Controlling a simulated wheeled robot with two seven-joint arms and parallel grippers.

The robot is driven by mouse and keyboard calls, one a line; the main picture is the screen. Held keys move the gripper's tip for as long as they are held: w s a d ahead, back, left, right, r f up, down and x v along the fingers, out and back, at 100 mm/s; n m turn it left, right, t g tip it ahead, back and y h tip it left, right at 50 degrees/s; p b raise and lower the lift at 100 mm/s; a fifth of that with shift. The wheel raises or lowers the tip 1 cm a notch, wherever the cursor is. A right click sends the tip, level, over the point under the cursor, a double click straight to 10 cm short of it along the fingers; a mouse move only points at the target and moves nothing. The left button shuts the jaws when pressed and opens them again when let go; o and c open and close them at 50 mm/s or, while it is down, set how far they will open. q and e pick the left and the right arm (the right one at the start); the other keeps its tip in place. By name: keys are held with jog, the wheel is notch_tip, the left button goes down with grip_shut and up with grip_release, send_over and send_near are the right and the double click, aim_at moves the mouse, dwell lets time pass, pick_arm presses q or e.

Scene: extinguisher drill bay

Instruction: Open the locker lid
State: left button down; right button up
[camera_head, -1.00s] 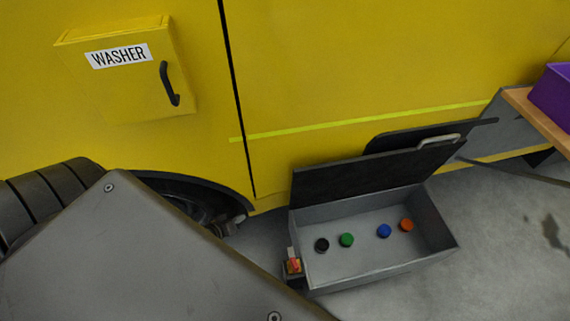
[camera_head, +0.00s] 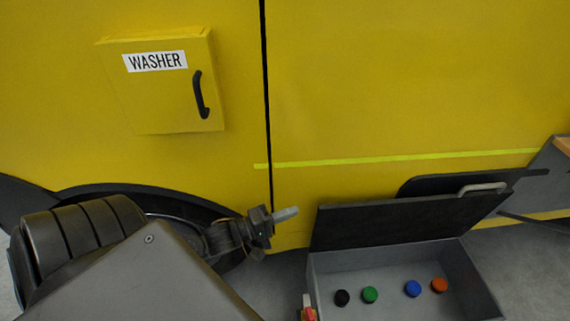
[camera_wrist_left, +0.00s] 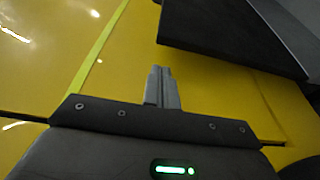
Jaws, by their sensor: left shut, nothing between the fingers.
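The grey locker (camera_head: 482,285) stands on the floor at the lower right in the head view. Its dark lid (camera_head: 400,224) is raised and leans back, with the inside in sight. A light grey handle (camera_head: 482,188) shows at the lid's upper right edge. My left gripper (camera_head: 288,213) is shut and empty, in front of the yellow panel, left of the lid and apart from it. In the left wrist view its shut fingers (camera_wrist_left: 162,86) point at the yellow surface, and a dark panel, probably the lid (camera_wrist_left: 235,35), is at upper right. My right gripper is not in view.
Black, green (camera_head: 370,295), blue and orange round pieces sit in the locker. A red and white item (camera_head: 308,312) is at its left front corner. The yellow vehicle side (camera_head: 400,80) stands close behind, with a closed WASHER box (camera_head: 165,95) at upper left.

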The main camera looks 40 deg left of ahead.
pick_arm(q)
jog(key=x, duration=0.6)
jog(key=shift+w+d, duration=0.15)
jog(key=shift+w, duration=0.1)
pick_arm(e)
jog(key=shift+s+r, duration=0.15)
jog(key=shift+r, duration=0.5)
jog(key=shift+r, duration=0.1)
